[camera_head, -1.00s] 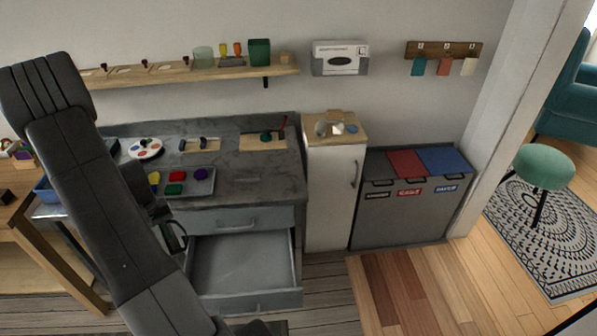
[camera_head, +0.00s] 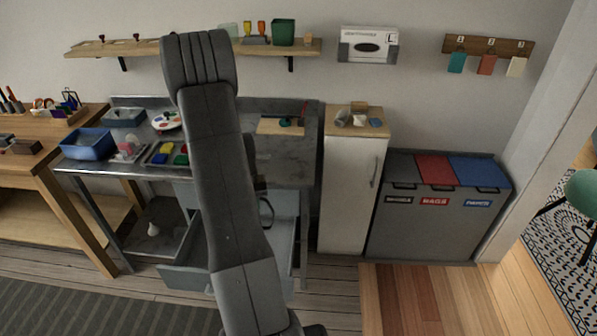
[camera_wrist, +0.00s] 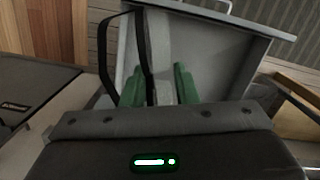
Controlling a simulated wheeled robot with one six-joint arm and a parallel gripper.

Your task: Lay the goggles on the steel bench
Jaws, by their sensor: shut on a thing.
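My gripper (camera_wrist: 158,78) is shut on the goggles, with its two green fingers on either side of a pale grey piece. The black strap of the goggles (camera_wrist: 104,55) stands out as a loop in the wrist view. In the head view the loop hangs just right of my arm (camera_head: 271,211), in front of the open drawer; the rest of the goggles is hidden. The steel bench (camera_head: 285,172) is the grey metal worktop against the wall, and my arm covers its middle.
An open grey drawer (camera_wrist: 225,45) juts out below the bench. A wooden board (camera_head: 266,127) and a tray of coloured blocks (camera_head: 158,156) lie on the worktop. A white cabinet (camera_head: 345,200) stands to its right. The worktop's front right is clear.

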